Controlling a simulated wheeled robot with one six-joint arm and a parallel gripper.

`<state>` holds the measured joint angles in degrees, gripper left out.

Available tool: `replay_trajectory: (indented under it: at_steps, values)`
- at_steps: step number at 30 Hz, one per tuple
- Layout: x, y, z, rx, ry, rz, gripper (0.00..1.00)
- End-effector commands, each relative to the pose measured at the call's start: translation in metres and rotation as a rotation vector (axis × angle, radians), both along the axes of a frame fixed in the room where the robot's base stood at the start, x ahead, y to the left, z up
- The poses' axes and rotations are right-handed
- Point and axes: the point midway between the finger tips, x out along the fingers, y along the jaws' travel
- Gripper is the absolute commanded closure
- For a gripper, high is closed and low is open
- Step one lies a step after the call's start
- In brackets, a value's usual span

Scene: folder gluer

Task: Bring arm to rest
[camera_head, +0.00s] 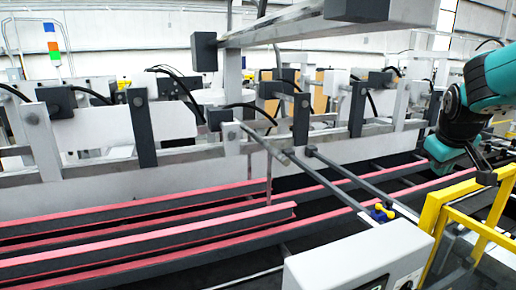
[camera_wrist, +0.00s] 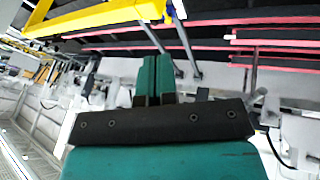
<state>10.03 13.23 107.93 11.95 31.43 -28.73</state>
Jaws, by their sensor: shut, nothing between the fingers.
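My gripper (camera_wrist: 157,78) shows in the wrist view as two teal fingers side by side, closed together with nothing between them. Its dark mount and teal body fill the lower middle of that view. In the head view my teal and dark arm (camera_head: 488,82) is bent at the right edge, above the machine's belts and beside the yellow guard frame. The fingers cannot be made out clearly in the head view. The gripper appears free in the air, apart from the machine.
The folder gluer's red-edged belts (camera_head: 150,218) run across the head view, with dark rods (camera_head: 345,172) over them. A yellow guard frame (camera_head: 433,215) stands close below my arm; it also shows in the wrist view (camera_wrist: 100,15). A grey control box (camera_head: 355,255) is at the front.

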Motion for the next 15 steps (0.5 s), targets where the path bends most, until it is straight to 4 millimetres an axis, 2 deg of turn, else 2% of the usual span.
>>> replay_trajectory:
  at_steps: [8,15]
  values:
    - [-0.038,0.038,-0.03,0.08,0.033,-0.018,1.0]
    - [-0.094,0.081,-0.066,0.182,0.083,-0.055,1.0]
